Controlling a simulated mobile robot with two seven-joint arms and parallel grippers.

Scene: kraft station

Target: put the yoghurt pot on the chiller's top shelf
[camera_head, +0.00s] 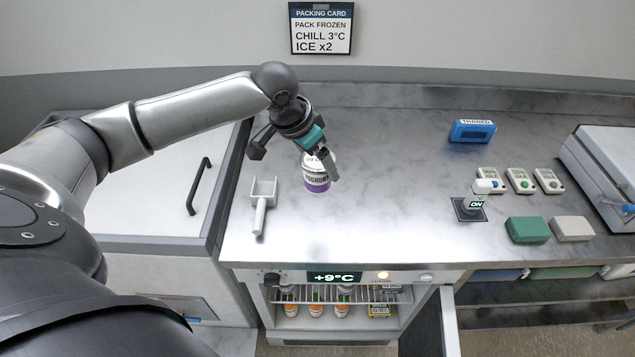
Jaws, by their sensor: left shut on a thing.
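The yoghurt pot (317,184) is white with a purple band and printed lettering. My left gripper (322,163) is shut on it from above, and its fingers hide part of the pot's top. The pot is upright over the steel counter; I cannot tell whether it touches the surface. The chiller (335,277) is below the counter front, with its door (434,325) swung open to the right and a display reading +9°C. Its wire top shelf (322,295) shows, with a few items partly hidden by the front edge. My right gripper is not in view.
A grey scoop (261,205) lies left of the pot. A blue block marked THAWED (472,131), several small devices (520,180), a green block (527,229) and a beige block (572,228) are on the right. Orange-banded pots (315,310) stand lower in the chiller.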

